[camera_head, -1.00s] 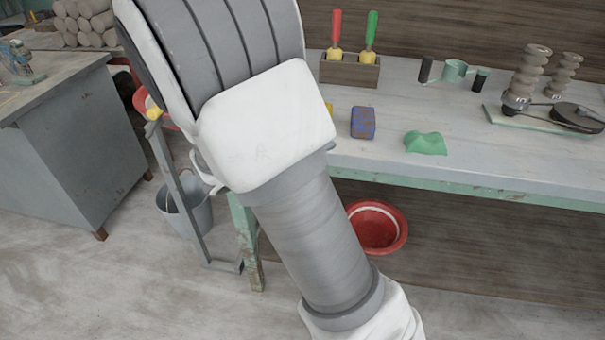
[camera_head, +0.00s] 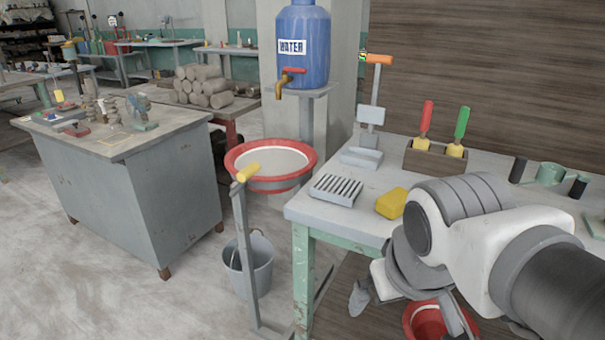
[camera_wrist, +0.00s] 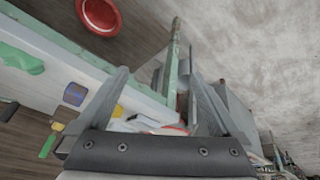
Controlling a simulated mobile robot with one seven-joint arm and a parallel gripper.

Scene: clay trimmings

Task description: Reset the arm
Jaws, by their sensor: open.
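My gripper (camera_wrist: 158,76) shows in the wrist view with its two grey fingers spread apart and nothing held between them. Beyond the fingers are the workbench's edge and the floor, seen at a slant. In the head view my arm is folded at the lower right, in front of the workbench (camera_head: 300,212). The bench's front left part is in clear view.
A yellow sponge (camera_head: 391,203), a slatted soap dish (camera_head: 336,189) and a tool holder (camera_head: 431,160) stand on the bench near my arm. A red basin (camera_head: 428,322) lies below. A red-rimmed bowl (camera_head: 271,180) and bucket (camera_head: 248,262) stand left. The left floor is open.

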